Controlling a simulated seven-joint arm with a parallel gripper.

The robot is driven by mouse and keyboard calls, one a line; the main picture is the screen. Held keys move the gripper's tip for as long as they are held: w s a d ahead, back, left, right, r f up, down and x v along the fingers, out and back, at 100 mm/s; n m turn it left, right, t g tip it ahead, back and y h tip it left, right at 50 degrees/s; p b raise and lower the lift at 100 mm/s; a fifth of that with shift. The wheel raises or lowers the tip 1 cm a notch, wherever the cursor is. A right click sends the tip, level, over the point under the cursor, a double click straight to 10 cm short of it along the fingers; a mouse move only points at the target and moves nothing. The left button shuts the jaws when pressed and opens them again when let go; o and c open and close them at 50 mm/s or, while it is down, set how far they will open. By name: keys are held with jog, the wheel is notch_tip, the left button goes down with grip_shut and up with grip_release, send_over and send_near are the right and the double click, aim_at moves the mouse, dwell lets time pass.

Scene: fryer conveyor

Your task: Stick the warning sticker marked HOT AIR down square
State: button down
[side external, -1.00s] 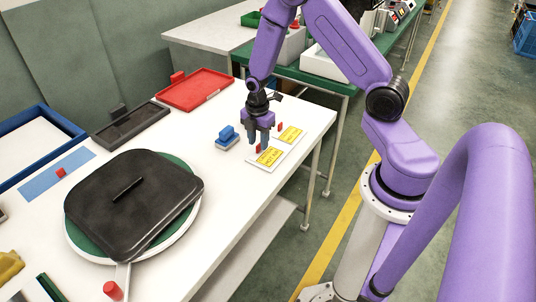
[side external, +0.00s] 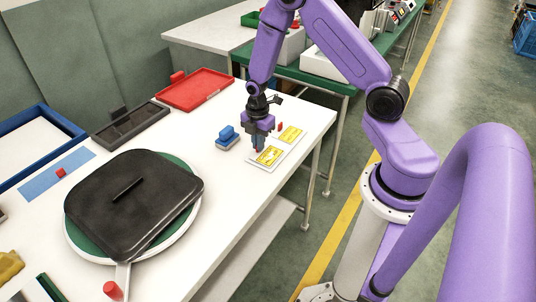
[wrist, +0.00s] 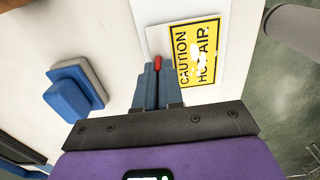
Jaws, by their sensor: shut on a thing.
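The yellow CAUTION HOT AIR sticker (wrist: 185,62) lies on a white backing sheet (wrist: 180,12) in the wrist view, with glare over part of its lettering. It is the nearer of two yellow stickers in the side view (side external: 270,155). A small red tab (wrist: 157,63) is at the sticker's edge. My gripper (side external: 257,149) points down at that edge, and its fingers are shut on the red tab. The sticker looks flat on the sheet. The second yellow sticker (side external: 291,134) lies farther back, with its own red tab (side external: 279,126).
A blue-handled block (side external: 228,138) stands just left of the sheet. A black square panel (side external: 135,200) rests on a round green-and-white stand. A red tray (side external: 195,90), dark tray (side external: 130,126) and blue-rimmed tray (side external: 72,130) line the back. The table's right edge is close.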

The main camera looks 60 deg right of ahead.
jog(key=shift+r, duration=3.35)
jog(key=w+a+r, duration=0.1)
jog(key=w+a, duration=0.3)
jog(key=a, duration=0.4)
jog(key=w+a+r, duration=0.2)
jog(key=w+a, duration=0.2)
jog(key=a, duration=0.5)
jog(key=w+a+r, duration=0.1)
jog(key=w+a, duration=0.3)
jog(key=a, duration=0.5)
jog(key=shift+a+r, duration=0.1)
jog(key=shift+r, duration=0.05)
jog(key=a+r, duration=0.2)
jog(key=a, duration=0.8)
send_over(141, 200)
jog(key=shift+f, duration=3.3)
